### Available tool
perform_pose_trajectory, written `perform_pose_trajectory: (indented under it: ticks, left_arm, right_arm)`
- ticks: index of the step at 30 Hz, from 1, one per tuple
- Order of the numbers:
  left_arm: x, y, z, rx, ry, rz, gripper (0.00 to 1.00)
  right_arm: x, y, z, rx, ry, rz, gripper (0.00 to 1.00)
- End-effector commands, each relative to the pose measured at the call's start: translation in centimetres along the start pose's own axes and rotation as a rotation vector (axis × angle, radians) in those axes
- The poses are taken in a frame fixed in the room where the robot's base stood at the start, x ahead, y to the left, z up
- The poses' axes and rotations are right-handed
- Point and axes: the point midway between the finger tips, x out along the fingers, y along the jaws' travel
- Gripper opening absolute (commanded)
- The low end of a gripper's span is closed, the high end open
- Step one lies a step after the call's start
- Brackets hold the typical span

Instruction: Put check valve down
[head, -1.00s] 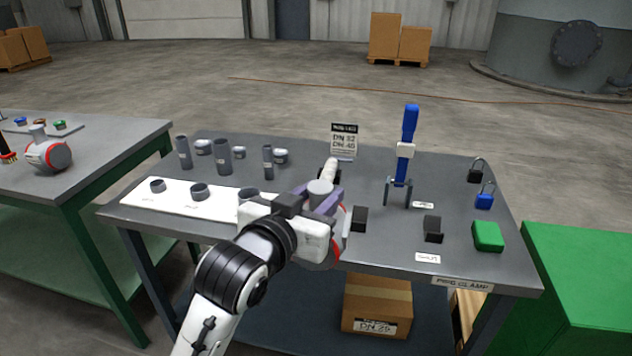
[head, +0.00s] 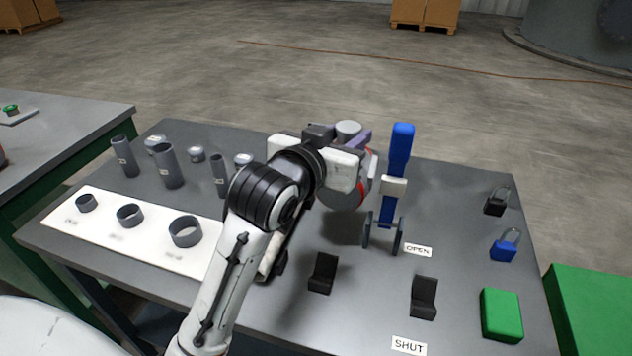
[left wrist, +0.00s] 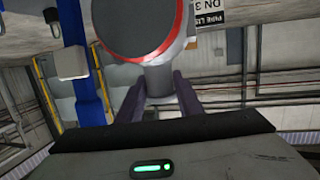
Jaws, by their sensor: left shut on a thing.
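My left gripper (head: 352,140) is shut on the check valve (head: 345,196), a grey round body with a red ring and a short grey stub on top. The purple fingers close on the stub. In the left wrist view the gripper (left wrist: 160,97) also holds the stub, with the valve's grey disc (left wrist: 140,22) and red ring beyond it. The valve is over the back middle of the grey table (head: 300,318), just left of the blue-handled clamp (head: 402,150). I cannot tell whether its underside touches the table. My arm hides part of the table. My right gripper is not in view.
An OPEN label (head: 418,251) lies by the clamp and a SHUT label (head: 409,346) nearer. Two black blocks (head: 322,273) (head: 424,298), padlocks (head: 504,245) and a green box (head: 502,315) stand right. A white board (head: 100,238) with rings and several grey tubes occupy the left.

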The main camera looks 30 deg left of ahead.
Motion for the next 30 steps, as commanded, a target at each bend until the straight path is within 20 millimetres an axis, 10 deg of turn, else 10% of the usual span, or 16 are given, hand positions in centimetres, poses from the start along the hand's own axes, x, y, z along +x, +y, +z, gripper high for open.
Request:
perform_pose_trajectory:
  ticks: [18,30]
  left_arm:
    - [1.6,0.0,7.9,0.001,0.005,0.001,0.00]
    - [1.7,0.0,8.3,0.001,0.007,0.001,0.00]
  right_arm:
    - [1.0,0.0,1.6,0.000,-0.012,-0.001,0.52]
    - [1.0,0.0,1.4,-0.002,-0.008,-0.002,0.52]
